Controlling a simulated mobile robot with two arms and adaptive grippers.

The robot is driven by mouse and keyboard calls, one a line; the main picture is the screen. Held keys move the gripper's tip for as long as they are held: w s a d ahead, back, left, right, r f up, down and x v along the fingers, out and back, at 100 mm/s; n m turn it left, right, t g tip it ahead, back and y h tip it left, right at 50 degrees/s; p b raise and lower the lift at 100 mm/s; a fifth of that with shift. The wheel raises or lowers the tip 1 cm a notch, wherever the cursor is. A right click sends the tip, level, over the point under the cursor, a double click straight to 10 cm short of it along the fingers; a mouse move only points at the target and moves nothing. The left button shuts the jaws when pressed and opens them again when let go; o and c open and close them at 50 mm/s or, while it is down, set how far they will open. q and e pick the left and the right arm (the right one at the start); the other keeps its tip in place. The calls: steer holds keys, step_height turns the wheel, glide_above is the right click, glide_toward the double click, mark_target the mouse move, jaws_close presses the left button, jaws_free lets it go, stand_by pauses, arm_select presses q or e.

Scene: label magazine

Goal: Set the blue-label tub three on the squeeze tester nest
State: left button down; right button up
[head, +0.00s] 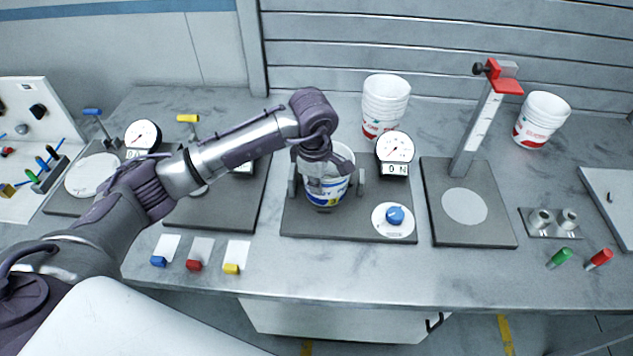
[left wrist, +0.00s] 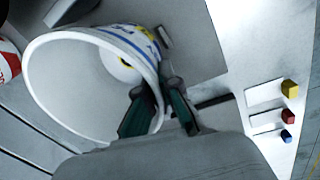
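The blue-label tub three (head: 327,192), white with a blue band and a yellow patch, stands about upright between the two grey jaws of the squeeze tester (head: 300,222). The nest beneath it is hidden, and I cannot tell whether the tub touches it. My left gripper (head: 325,172) reaches down at the tub's rim. In the left wrist view, the tub (left wrist: 75,80) shows its open mouth, and the green-padded fingers of my left gripper (left wrist: 160,108) pinch its wall, one inside and one outside. My right gripper is not in view.
A dial gauge (head: 395,150) and a blue knob (head: 395,215) are on the tester's right side. Red-label tub stacks stand behind (head: 385,105) and at right (head: 540,118). A post stand (head: 470,150) is close right. Coloured blocks with cards (head: 195,255) lie front left.

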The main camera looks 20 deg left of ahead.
arm_select(q)
steer(key=c, duration=1.3)
jaws_free()
steer(key=shift+r, duration=0.55)
steer(key=r+b, duration=0.1)
steer(key=r, duration=0.2)
steer(key=s+r+b, duration=0.1)
steer(key=r, duration=0.3)
steer(key=r+b, duration=0.1)
steer(key=r, duration=0.3)
steer(key=shift+s+b, duration=0.15)
steer(key=shift+b, duration=0.25)
steer(key=shift+f, duration=0.1)
